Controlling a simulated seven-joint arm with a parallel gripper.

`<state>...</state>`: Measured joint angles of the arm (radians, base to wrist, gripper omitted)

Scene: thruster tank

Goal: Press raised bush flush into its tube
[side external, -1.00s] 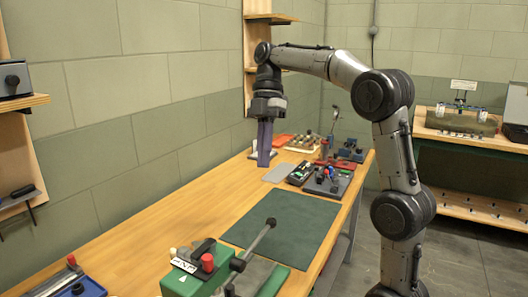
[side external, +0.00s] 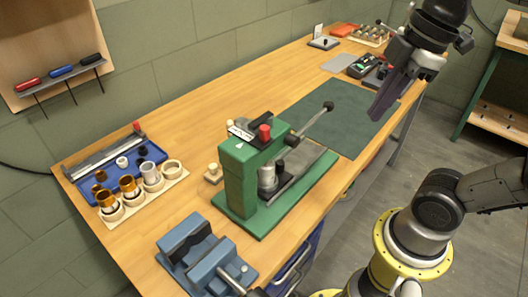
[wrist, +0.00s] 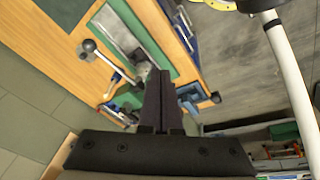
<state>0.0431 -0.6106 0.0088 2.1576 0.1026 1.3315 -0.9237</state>
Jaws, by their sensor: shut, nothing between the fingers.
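A green lever press (side external: 238,178) stands on the table in the side view, its lever reaching right to a black knob (side external: 328,106). A grey cylinder (side external: 267,177) stands under its ram; I cannot tell whether a bush sits raised in it. My gripper (side external: 376,116) is shut and empty, pointing down near the green mat's right edge, apart from the lever. It also shows in the wrist view (wrist: 158,74), with the lever knob (wrist: 88,46) to its left.
A blue vise (side external: 200,255) sits at the front table edge. A blue tray (side external: 115,165) with small parts lies behind the rack. The dark green mat (side external: 345,120) is largely bare. Instruments (side external: 362,66) and small parts stand at the far end.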

